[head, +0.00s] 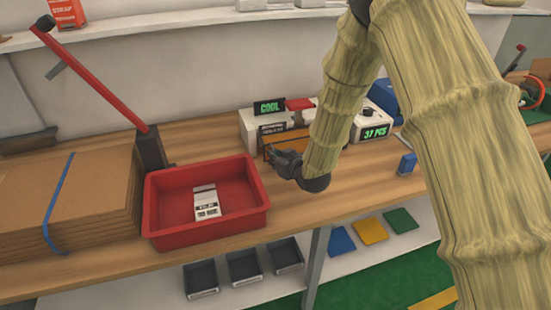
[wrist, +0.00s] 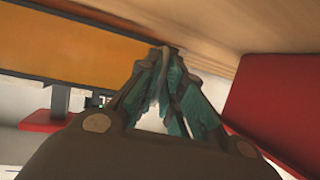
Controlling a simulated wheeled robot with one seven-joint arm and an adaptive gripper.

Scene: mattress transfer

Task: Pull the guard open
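The guard appears to be an orange panel (head: 287,139) on the front of a white machine (head: 249,127) with a green "COOL" display (head: 268,107). In the wrist view the orange panel (wrist: 75,50) fills the upper left. My gripper (head: 272,157) is just in front of the panel, beside the red tray's right rear corner. In the wrist view my gripper's fingertips (wrist: 166,52) come together near the panel's right end. I cannot tell whether they touch it or hold a thin part of it. My arm hides part of the machine.
A red tray (head: 160,205) holds a white and grey item (head: 206,203). Flat cardboard (head: 95,200) and a red lever (head: 95,75) stand left. A white counter reading "37 PCS" (head: 374,131) and a small blue block (head: 407,163) are right. Bare wood lies before the machine.

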